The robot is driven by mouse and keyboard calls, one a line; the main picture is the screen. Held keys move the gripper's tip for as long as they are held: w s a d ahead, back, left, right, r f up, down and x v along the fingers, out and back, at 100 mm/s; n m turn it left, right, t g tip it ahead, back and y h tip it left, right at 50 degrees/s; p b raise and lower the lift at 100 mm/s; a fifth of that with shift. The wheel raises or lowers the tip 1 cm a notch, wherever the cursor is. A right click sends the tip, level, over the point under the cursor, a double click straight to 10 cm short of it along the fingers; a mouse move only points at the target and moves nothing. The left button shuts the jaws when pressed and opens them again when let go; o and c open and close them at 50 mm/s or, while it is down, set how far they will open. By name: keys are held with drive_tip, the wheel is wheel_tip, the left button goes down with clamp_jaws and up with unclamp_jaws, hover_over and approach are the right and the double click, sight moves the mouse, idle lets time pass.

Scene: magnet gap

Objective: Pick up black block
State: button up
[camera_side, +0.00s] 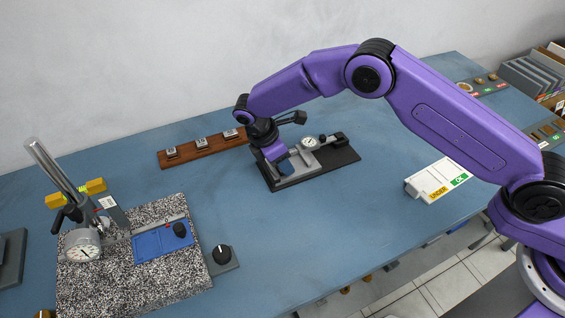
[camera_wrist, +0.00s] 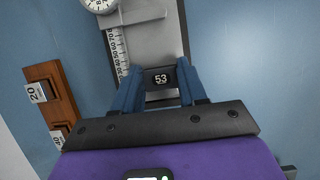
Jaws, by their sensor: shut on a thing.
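The black block (camera_wrist: 160,78), marked 53, sits between the two blue fingers of my gripper (camera_wrist: 160,88) in the wrist view. My gripper is shut on it. In the side view my gripper (camera_side: 280,163) points down at the left end of a grey gauge fixture (camera_side: 303,170) on a dark base plate (camera_side: 342,168). The block is hidden there behind the gripper. I cannot tell whether the block still touches the fixture. The fixture's ruler (camera_wrist: 118,47) and dial (camera_wrist: 99,3) show beyond the fingers in the wrist view.
A wooden rack (camera_side: 185,155) with labelled blocks lies behind and left of the fixture. A granite plate (camera_side: 120,285) with a dial stand and blue mat (camera_side: 160,243) is front left. A white tray (camera_side: 440,180) marked UNDER and OK stands right.

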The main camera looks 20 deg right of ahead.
drive_tip(key=shift+r, duration=0.5)
drive_tip(key=s+d+r, duration=0.7)
drive_tip(key=s+r, duration=0.4)
drive_tip(key=s, duration=0.1)
drive_tip(key=w+d+f+m+g+y, duration=0.15)
drive_tip(key=d+m, duration=0.25)
drive_tip(key=d, duration=0.7)
drive_tip(key=s+d+f+m+g, duration=0.15)
drive_tip(key=d+m, duration=0.25)
drive_tip(key=d, duration=0.7)
drive_tip(key=w+d+f+m+g+y, duration=0.1)
drive_tip(key=w+d+f+m, duration=0.2)
drive_tip(key=d, duration=0.8)
drive_tip(key=s+d+m, duration=0.2)
drive_tip(key=d, duration=0.1)
drive_tip(key=s+d+f+m+y, duration=0.1)
drive_tip(key=s+d+m, duration=0.1)
drive_tip(key=s+d, duration=0.1)
drive_tip(key=s+d+f+m, duration=0.1)
drive_tip(key=s+d+m, duration=0.1)
drive_tip(key=s+d, duration=0.1)
drive_tip(key=shift+d+g+y, duration=0.25)
drive_tip(key=shift+d+g, duration=0.05)
drive_tip(key=shift+d, duration=0.6)
drive_tip(key=shift+r, duration=0.1)
drive_tip(key=shift+f, duration=2.8)
